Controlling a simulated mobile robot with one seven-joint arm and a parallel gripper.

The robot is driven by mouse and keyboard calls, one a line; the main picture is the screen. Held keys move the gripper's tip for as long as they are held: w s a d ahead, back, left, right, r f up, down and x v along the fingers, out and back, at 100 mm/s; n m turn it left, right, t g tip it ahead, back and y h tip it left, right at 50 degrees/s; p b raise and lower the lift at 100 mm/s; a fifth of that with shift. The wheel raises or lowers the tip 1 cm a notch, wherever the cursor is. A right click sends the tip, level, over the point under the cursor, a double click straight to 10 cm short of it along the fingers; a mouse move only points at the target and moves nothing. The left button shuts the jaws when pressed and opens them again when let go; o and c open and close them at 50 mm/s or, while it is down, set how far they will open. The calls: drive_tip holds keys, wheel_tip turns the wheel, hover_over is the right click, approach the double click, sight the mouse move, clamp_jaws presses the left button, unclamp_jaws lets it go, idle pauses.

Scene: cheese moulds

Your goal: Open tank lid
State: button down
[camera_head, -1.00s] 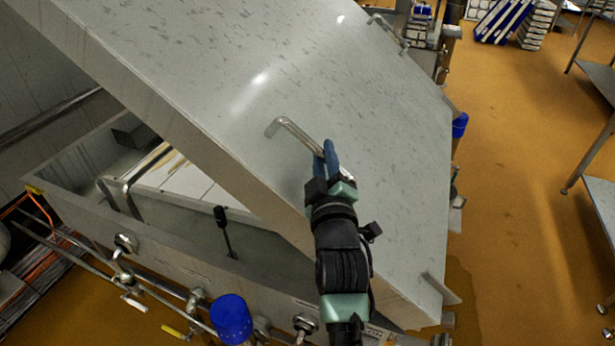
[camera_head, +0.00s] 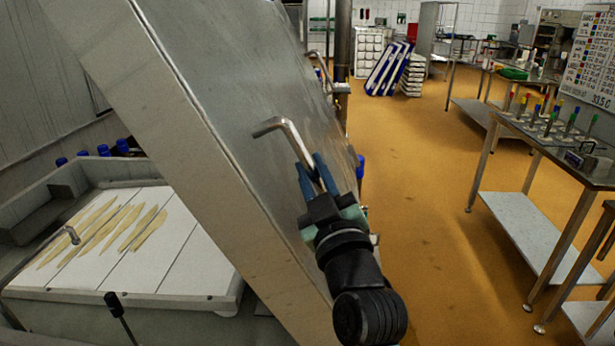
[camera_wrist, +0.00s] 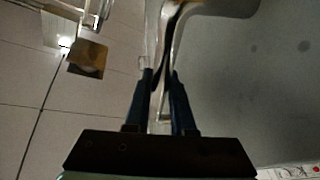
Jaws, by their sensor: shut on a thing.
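The tank lid (camera_head: 235,110) is a large grey metal panel, raised and steeply tilted in the head view. Its bent metal handle (camera_head: 290,135) stands out from the lid's face. My gripper (camera_head: 318,175) has its blue fingers shut on this handle. In the wrist view my gripper (camera_wrist: 160,85) closes on the handle's bar, and the grey lid (camera_wrist: 240,90) fills the right side. The open tank (camera_head: 60,310) shows at the lower left, with a white board (camera_head: 130,240) bearing yellowish strips inside it.
Blue-and-white crates (camera_head: 390,68) stand at the back. The orange floor (camera_head: 440,220) between the lid and the table is clear.

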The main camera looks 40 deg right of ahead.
drive_tip(key=c, duration=0.8)
unclamp_jaws()
drive_tip(key=shift+w+a+r+n+y, duration=0.15)
drive_tip(key=shift+w+a, duration=0.15)
drive_tip(key=shift+a, duration=0.15)
drive_tip(key=shift+w+a+r+n+y, duration=0.15)
drive_tip(key=shift+w+a, duration=0.1)
drive_tip(key=shift+a, duration=0.15)
drive_tip(key=shift+o, duration=0.2)
drive_tip(key=shift+s+d+f, duration=0.15)
drive_tip(key=shift+d+f, duration=0.1)
drive_tip(key=shift+s+a+f, duration=0.15)
drive_tip(key=shift+s+f, duration=0.1)
drive_tip(key=shift+s, duration=0.1)
drive_tip(key=b+v, duration=0.4)
drive_tip(key=v, duration=0.8)
drive_tip(key=w+a+r+t+y+p, duration=0.2)
drive_tip(key=a+r+t, duration=0.1)
drive_tip(key=a+r, duration=0.6)
drive_tip(key=w+a+r+t+y+p, duration=0.25)
drive_tip(key=a+r, duration=0.35)
drive_tip(key=r, duration=0.4)
drive_tip(key=s+a+r+m+t+y+p, duration=0.1)
drive_tip(key=s+a+r+t+y+p, duration=0.2)
drive_tip(key=a+r, duration=0.9)
drive_tip(key=shift+s+r+y, duration=0.5)
drive_tip(key=shift+r+y, duration=0.05)
drive_tip(key=shift+r, duration=0.45)
